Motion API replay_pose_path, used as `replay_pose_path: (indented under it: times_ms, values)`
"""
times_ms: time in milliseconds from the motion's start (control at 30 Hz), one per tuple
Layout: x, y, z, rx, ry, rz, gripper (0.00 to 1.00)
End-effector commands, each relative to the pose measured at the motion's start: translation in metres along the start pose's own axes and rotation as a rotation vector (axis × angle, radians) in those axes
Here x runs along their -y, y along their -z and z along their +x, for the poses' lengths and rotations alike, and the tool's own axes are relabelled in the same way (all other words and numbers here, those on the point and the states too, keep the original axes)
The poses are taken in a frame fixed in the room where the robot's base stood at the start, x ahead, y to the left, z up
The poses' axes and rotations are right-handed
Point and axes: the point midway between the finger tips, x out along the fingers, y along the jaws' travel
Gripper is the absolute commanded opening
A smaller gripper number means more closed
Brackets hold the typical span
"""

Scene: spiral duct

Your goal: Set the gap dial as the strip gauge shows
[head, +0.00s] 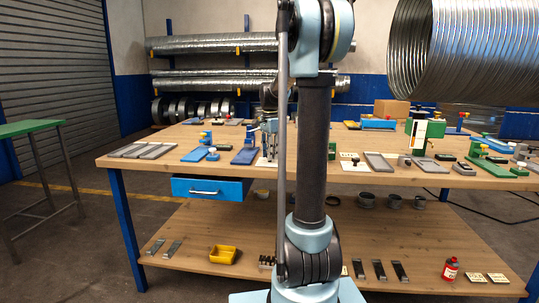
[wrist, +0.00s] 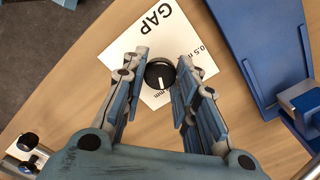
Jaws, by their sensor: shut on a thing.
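The gap dial is a black round knob (wrist: 160,73) with a white pointer line, on a white card (wrist: 125,52) printed "GAP". In the wrist view the line points to the lower edge of the picture, near a partly hidden "mm" mark. A "0.5" mark shows at the card's right; other marks are hidden by my fingers. My gripper (wrist: 161,75) is shut on the knob, one finger on each side. In the head view my gripper (head: 269,128) is partly behind my arm. A green stand with a white panel (head: 419,129) may be the strip gauge; its reading is too small to tell.
A blue fixture (wrist: 262,50) lies close to the card's right in the wrist view. The wooden bench (head: 130,162) also carries grey plates (head: 158,151), a second white card with a black knob (head: 355,164), and green fixtures (head: 490,165). A large spiral duct (head: 465,50) is at the upper right.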

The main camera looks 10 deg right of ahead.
Motion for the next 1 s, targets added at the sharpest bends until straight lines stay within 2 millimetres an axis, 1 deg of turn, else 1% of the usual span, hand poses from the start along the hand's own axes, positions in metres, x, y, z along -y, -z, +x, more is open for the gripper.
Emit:
replay_pose_path:
  times_ms: [33, 267, 667, 700, 800, 1000]
  values:
    - [0.0026, 0.0008, -0.001, -0.001, 0.005, 0.015, 0.04]
    - [0.0028, 0.0007, -0.0011, -0.001, 0.005, 0.062, 0.04]
    - [0.0032, 0.0005, -0.0012, -0.001, 0.006, 0.068, 0.04]
    - [0.0032, 0.0005, -0.0012, -0.001, 0.006, 0.068, 0.3]
    - [0.0028, 0.0004, -0.0011, 0.0, 0.005, 0.067, 0.49]
    - [0.0015, 0.0001, -0.0006, 0.0, 0.003, 0.067, 0.49]
